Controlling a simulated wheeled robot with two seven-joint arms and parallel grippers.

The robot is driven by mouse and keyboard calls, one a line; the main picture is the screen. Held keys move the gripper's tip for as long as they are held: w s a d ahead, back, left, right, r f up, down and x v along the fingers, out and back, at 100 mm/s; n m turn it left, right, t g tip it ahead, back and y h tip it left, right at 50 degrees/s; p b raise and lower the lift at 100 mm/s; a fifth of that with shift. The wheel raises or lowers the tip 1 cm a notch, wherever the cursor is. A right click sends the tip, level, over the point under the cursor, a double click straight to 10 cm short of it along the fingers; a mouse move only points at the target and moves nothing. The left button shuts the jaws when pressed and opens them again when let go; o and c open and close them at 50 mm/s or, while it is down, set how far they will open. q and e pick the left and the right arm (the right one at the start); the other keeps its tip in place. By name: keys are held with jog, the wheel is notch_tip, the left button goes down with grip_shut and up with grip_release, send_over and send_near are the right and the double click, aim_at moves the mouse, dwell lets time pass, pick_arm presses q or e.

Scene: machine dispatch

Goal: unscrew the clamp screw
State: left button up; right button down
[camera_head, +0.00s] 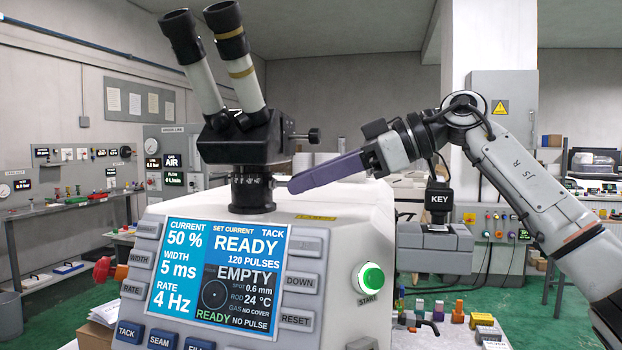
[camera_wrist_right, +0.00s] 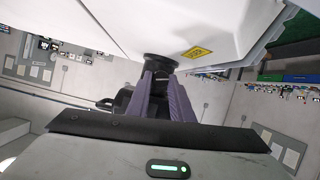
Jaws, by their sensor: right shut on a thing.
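The microscope (camera_head: 245,130) stands on top of the white machine, its black round collar (camera_head: 250,190) at the base of the head. The clamp screw (camera_head: 280,183) shows only as a small stub at the collar's right side; its head is hidden between the fingertips. My right gripper (camera_head: 293,186), with purple fingers, reaches in from the right and is shut on the clamp screw at the collar. The right wrist view shows the purple fingers (camera_wrist_right: 161,80) close together, tips up against the dark collar (camera_wrist_right: 160,63). My left gripper is not in view.
The machine's front carries a lit screen (camera_head: 225,275) reading READY and EMPTY, plus a green START button (camera_head: 370,277). A black knob (camera_head: 314,136) sticks out of the microscope above my right fingers. A grey KEY box (camera_head: 437,240) stands behind. Small coloured parts lie at the lower right.

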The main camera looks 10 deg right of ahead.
jog(key=n+b, duration=0.1)
jog(key=n+t, duration=0.1)
jog(key=n+t+b, duration=0.1)
jog(key=shift+s+f+h+b, duration=0.2)
jog(key=shift+s+h+b, duration=0.05)
jog(key=shift+h+b, duration=0.15)
jog(key=shift+a+n+t+b, duration=0.1)
jog(key=shift+n+t+b, duration=0.5)
jog(key=shift+n+b, duration=0.2)
jog(key=shift+r, duration=0.1)
jog(key=c, duration=1.6)
grip_release()
jog(key=shift+o, duration=0.2)
